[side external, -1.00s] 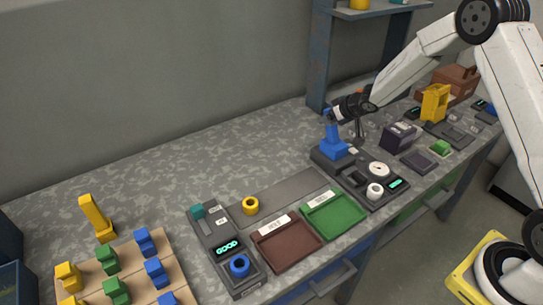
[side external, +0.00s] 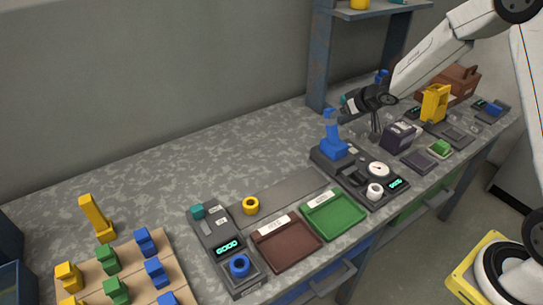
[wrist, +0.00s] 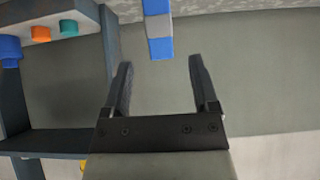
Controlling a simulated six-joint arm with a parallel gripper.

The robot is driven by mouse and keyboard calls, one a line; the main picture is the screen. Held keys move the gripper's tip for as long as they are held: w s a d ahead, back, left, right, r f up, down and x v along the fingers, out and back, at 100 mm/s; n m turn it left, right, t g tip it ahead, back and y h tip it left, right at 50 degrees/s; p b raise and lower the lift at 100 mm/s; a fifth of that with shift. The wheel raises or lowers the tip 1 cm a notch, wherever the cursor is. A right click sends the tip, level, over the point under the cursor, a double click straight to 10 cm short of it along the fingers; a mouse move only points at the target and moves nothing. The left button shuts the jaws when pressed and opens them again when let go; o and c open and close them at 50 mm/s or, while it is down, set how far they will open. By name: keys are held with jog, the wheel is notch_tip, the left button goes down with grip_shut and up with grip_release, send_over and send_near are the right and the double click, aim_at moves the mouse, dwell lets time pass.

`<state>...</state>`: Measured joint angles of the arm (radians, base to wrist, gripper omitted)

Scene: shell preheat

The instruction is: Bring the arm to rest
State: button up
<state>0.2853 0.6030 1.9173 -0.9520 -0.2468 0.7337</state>
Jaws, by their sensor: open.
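My gripper (side external: 375,132) hangs above the back right part of the bench, just right of a blue upright part (side external: 331,125) on a dark station. In the wrist view my gripper (wrist: 160,62) is open, with nothing between its two dark fingers. My arm reaches in from the upper right.
A dark station with a round gauge (side external: 379,170) and white ring (side external: 375,191) stands below. A dark box (side external: 398,136), yellow stand (side external: 434,103) and brown case (side external: 462,80) are to the right. Green (side external: 336,215) and brown (side external: 287,248) trays are in front. A shelf (side external: 380,12) rises behind.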

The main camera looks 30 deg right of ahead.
jog(key=s+a+g, duration=0.3)
jog(key=s+a, duration=0.3)
jog(key=s, duration=0.6)
jog(key=s+a+r+g, duration=0.1)
jog(key=s+a+g, duration=0.2)
jog(key=s, duration=1)
jog(key=a, duration=0.3)
jog(key=shift+s+r, duration=0.15)
jog(key=shift+r, duration=0.15)
